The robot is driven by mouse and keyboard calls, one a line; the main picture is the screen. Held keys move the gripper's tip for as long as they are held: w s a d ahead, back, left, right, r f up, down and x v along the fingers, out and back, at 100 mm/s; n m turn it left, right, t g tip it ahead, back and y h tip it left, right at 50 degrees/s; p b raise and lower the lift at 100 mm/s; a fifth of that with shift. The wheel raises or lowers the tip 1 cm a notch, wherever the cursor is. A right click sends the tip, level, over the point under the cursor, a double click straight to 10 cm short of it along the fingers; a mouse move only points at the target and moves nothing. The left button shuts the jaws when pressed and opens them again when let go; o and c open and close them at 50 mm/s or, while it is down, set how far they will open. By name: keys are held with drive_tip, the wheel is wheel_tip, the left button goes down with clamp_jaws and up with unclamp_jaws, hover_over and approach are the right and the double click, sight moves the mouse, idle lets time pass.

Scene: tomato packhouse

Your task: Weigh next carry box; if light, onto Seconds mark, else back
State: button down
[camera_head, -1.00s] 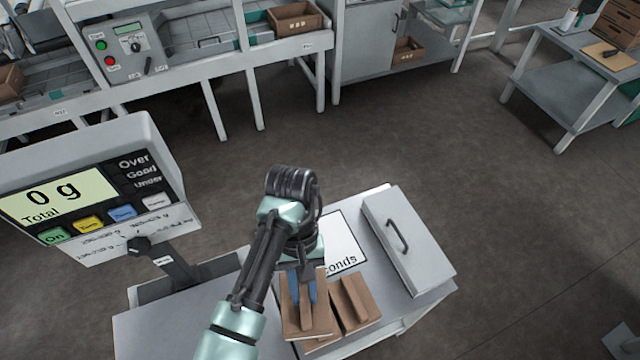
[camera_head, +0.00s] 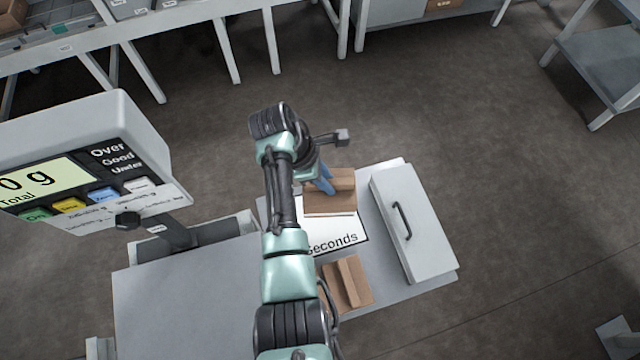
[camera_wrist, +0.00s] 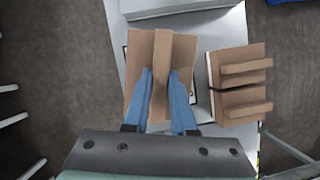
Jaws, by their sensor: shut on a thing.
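My gripper (camera_head: 324,180) is shut on the handle of a brown carry box (camera_head: 342,200). The wrist view shows blue fingers on both sides of the box's central handle (camera_wrist: 159,80). The held box is over the far part of the white Seconds mark (camera_head: 340,243), whose near part shows its lettering; I cannot tell whether the box touches it. Other brown carry boxes (camera_head: 352,286) stand nearer, partly behind my arm; two handles show there in the wrist view (camera_wrist: 245,85). The scale display (camera_head: 45,185) reads 0 g, its left edge cut off.
A grey lidded case with a handle (camera_head: 412,225) stands right of the mark. A broad grey plate (camera_head: 185,305) lies left of my arm, in front of the display post. Benches stand at the back, with open floor between.

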sight(318, 190)
drive_tip(key=f+n, duration=0.1)
drive_tip(key=a+f+n+t, duration=0.1)
drive_tip(key=n, duration=0.1)
drive_tip(key=shift+s+a+f, duration=0.2)
drive_tip(key=shift+s+a, duration=0.05)
drive_tip(key=shift+s, duration=0.1)
wheel_tip(318, 190, down, 6)
drive_tip(key=b, duration=0.6)
drive_tip(key=shift+r, duration=0.1)
drive_tip(key=shift+f+b, duration=0.95)
drive_tip(key=shift+f, duration=0.25)
drive_tip(key=shift+f, duration=0.25)
drive_tip(key=c, duration=0.7)
unclamp_jaws()
drive_tip(key=shift+c, duration=1.4)
wheel_tip(318, 190, up, 7)
drive_tip(key=p, duration=0.7)
drive_tip(key=shift+p, duration=0.35)
